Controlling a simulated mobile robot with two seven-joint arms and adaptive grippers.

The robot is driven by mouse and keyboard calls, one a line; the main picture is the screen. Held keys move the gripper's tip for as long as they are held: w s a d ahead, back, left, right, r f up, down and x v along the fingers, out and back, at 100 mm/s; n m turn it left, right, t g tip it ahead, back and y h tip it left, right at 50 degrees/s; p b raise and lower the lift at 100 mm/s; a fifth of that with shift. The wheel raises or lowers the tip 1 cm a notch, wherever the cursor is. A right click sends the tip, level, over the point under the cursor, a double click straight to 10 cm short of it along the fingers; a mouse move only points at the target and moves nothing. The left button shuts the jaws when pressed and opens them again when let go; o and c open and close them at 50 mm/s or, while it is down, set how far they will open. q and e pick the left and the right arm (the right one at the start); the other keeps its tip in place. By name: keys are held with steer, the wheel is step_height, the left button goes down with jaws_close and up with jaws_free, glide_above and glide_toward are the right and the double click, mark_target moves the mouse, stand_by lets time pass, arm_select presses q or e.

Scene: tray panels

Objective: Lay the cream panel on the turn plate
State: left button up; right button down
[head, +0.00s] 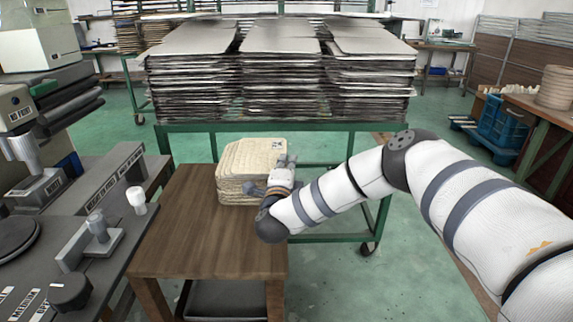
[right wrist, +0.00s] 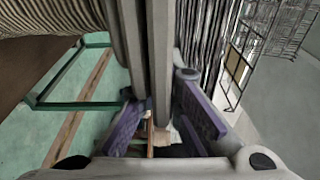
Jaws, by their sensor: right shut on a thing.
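A stack of cream panels (head: 245,165) lies on the brown wooden table, its top panel carrying a small printed label. My right gripper (head: 283,170) is at the right edge of the stack. In the right wrist view, the purple fingers of this gripper (right wrist: 160,130) are shut on a cream panel (right wrist: 145,60), seen edge-on between them. The rest of the stack (right wrist: 50,15) shows at the upper left there. A dark round plate (head: 15,236), perhaps the turn plate, is at the left edge of the head view, partly cut off. My left gripper is out of view.
The wooden table (head: 205,240) is bare in front of the stack. Grey machine parts with levers (head: 100,228) and a dark knob (head: 70,290) stand left of it. A green-framed rack (head: 280,126) loaded with stacked sheets stands behind. A blue crate (head: 500,125) is at the right.

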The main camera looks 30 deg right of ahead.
steer(key=shift+f, duration=0.15)
steer(key=c, duration=1.8)
jaws_free()
steer(key=shift+r, duration=0.2)
steer(key=shift+s+a+r, duration=0.15)
steer(key=shift+s+a, duration=0.1)
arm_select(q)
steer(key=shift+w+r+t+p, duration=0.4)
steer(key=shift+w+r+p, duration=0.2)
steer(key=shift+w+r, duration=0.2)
arm_select(e)
steer(key=v, duration=1.1)
steer(key=shift+s+a, duration=0.15)
